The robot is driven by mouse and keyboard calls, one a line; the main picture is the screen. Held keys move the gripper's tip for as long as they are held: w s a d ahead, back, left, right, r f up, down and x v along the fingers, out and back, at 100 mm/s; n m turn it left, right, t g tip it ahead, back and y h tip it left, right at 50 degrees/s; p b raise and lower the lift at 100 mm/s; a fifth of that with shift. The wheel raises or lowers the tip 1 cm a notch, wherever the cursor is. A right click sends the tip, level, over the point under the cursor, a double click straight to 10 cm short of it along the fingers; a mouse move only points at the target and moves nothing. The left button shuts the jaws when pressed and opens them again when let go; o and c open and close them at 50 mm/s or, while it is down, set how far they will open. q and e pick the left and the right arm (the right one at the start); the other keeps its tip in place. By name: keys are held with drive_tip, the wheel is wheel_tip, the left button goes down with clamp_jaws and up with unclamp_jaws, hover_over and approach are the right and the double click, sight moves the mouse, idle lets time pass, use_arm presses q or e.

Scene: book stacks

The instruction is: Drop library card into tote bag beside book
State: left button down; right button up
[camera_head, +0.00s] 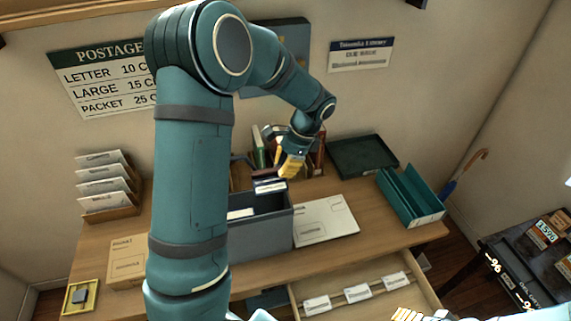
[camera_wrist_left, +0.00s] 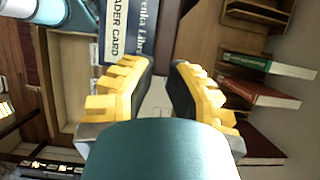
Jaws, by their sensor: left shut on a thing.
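My left gripper (camera_head: 290,166) hangs above the back of the desk, in front of the books. It is shut on the library card, a blue and white card (camera_head: 270,186) whose lettering shows in the left wrist view (camera_wrist_left: 122,30) at the fingertips (camera_wrist_left: 167,66). The fingers hide the exact contact. Below the card is a dark grey open-topped holder (camera_head: 262,240), which may be the tote bag. A green book (camera_head: 258,147) stands behind the gripper; red books (camera_wrist_left: 262,92) show in the left wrist view.
A white envelope (camera_head: 325,222) lies right of the grey holder. A dark green tray (camera_head: 362,156) and a teal file holder (camera_head: 410,197) stand farther right. A letter rack (camera_head: 108,190) is at the left. An open drawer (camera_head: 360,300) juts out in front.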

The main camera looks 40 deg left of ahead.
use_arm(q)
drive_tip(key=shift+h, duration=0.3)
drive_tip(key=shift+f+b, duration=1.55)
drive_tip(key=shift+f, duration=1.2)
drive_tip(key=c, duration=0.9)
unclamp_jaws()
drive_tip(key=v, duration=1.2)
drive_tip(key=shift+w, duration=0.25)
